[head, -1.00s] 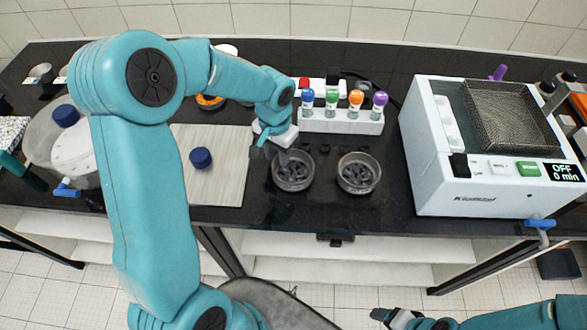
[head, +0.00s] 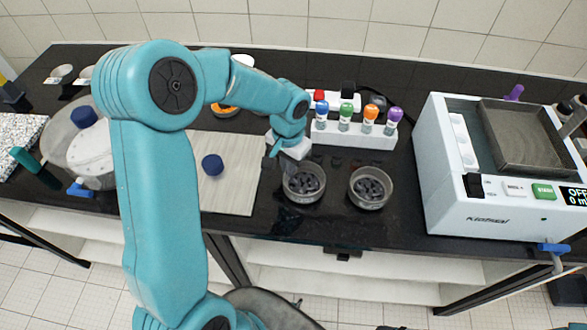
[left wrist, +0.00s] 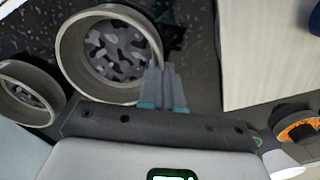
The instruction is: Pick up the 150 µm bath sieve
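Two round dishes or sieves with pale rims and dark mottled contents stand on the black bench: a left one (head: 304,184) and a right one (head: 370,188). I cannot read any mesh size on them. My left gripper (head: 290,170) points down at the upper left rim of the left one. In the left wrist view the fingers (left wrist: 164,72) are close together at the rim of the near round dish (left wrist: 110,50); whether they pinch the rim is unclear. The other dish (left wrist: 28,95) is at the left edge. My right gripper is out of view.
A white shaker bath (head: 480,215) with a square metal basket (head: 525,135) stands right. A white rack (head: 353,136) with several coloured-cap tubes stands behind the dishes. A pale board (head: 230,190) with a blue cap (head: 212,165) lies left.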

